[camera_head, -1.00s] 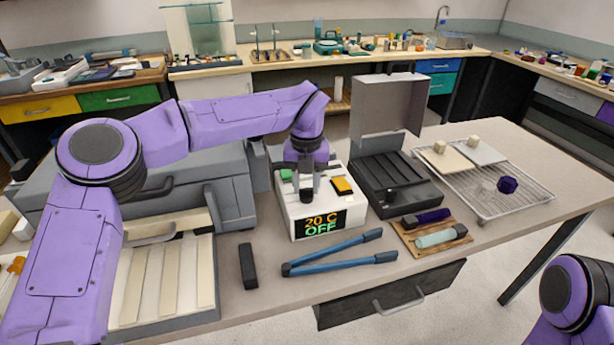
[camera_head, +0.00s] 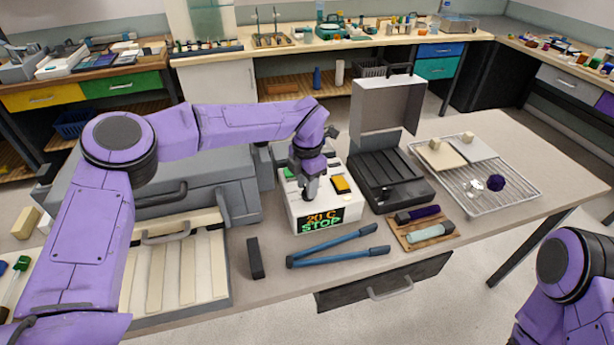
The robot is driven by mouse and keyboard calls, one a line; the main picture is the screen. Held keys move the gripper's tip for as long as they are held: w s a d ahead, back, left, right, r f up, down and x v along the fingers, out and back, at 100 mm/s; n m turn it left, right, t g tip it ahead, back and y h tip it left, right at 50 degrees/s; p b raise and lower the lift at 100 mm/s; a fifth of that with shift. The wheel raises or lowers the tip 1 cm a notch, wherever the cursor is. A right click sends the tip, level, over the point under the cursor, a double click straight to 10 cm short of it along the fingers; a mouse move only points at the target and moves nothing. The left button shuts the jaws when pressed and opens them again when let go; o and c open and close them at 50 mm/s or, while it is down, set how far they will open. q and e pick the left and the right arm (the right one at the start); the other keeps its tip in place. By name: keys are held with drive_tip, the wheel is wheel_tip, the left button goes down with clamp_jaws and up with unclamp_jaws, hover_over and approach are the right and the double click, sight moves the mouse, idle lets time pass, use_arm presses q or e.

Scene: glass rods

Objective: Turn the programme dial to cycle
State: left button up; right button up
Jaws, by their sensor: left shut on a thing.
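The white controller box (camera_head: 350,209) stands on the grey table near the middle of the head view. Its front display (camera_head: 321,220) reads "20 C" in orange and "STOP" in green. A green button (camera_head: 289,173) and a yellow-orange button (camera_head: 342,184) sit on its top. My left gripper (camera_head: 311,192) points down onto the top of the box between these buttons. It is shut on the programme dial, which the fingers hide. My right arm shows at the lower right, but its gripper is out of view.
Blue long-handled tongs (camera_head: 335,247) and a black block (camera_head: 255,258) lie in front of the box. An open dark case (camera_head: 385,180) stands right of it, a wire rack (camera_head: 520,195) beyond. A grey machine (camera_head: 215,185) is at the left.

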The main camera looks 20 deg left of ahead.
use_arm(q)
drive_tip(key=m+p, duration=0.3)
drive_tip(key=m, duration=0.3)
drive_tip(key=shift+d+p, duration=0.1)
drive_tip(key=shift+p, duration=0.3)
drive_tip(key=m+p, duration=0.1)
drive_tip(key=m, duration=0.2)
drive_tip(key=shift+f+m, duration=0.1)
drive_tip(key=shift+m, duration=0.3)
drive_tip(key=shift+f+m+p, duration=0.15)
drive_tip(key=shift+m+p, duration=0.5)
drive_tip(key=shift+m, duration=0.65)
drive_tip(key=o, duration=1)
drive_tip(key=shift+d, duration=0.1)
drive_tip(key=shift+w, duration=0.1)
